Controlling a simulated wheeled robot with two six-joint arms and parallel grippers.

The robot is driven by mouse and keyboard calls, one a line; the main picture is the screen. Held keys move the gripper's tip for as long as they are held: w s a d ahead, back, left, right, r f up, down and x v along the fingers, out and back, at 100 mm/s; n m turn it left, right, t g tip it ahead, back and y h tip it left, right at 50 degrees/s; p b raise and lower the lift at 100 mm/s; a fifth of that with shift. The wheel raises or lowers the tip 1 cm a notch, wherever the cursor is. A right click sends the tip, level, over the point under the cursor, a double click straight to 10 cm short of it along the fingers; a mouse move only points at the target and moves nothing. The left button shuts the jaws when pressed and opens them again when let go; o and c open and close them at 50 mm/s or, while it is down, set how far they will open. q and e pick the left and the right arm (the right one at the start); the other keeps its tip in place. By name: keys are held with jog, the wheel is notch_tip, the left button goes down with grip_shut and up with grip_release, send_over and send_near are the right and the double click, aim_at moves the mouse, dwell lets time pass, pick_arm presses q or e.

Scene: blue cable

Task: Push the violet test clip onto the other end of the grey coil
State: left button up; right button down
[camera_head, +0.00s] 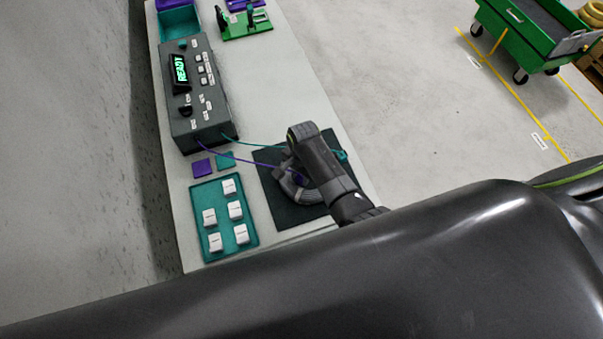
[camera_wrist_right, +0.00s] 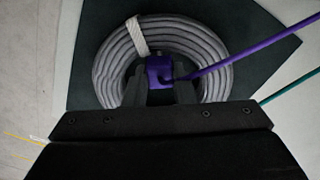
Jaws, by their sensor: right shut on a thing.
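The grey coil (camera_wrist_right: 208,52) lies on a dark mat; part of it also shows in the head view (camera_head: 292,188) beside my right arm. My right gripper (camera_wrist_right: 160,82) is over the middle of the coil and shut on the violet test clip (camera_wrist_right: 159,68). A violet lead (camera_wrist_right: 250,57) runs from the clip; it cannot be told whether the clip touches the coil. In the head view my right gripper (camera_head: 298,178) mostly hides the clip. A teal clip (camera_head: 341,155) shows at the far right side of the mat. My left gripper is not in view.
The dark tester (camera_head: 200,120) reads READY, with violet and teal leads coming from it. A teal tray (camera_head: 222,250) with several white blocks, violet and teal squares, and a green stand (camera_head: 247,30) share the table. A green cart (camera_head: 520,30) stands on the floor beyond.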

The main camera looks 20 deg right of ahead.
aim_at(302, 177)
jog(key=shift+f, duration=0.55)
dwell(1.6)
jog(key=c, duration=1.5)
grip_release()
jog(key=o, duration=0.5)
jog(key=shift+o, duration=0.2)
jog(key=shift+r, duration=0.1)
jog(key=shift+a+r, duration=0.1)
jog(key=shift+r, duration=3.35)
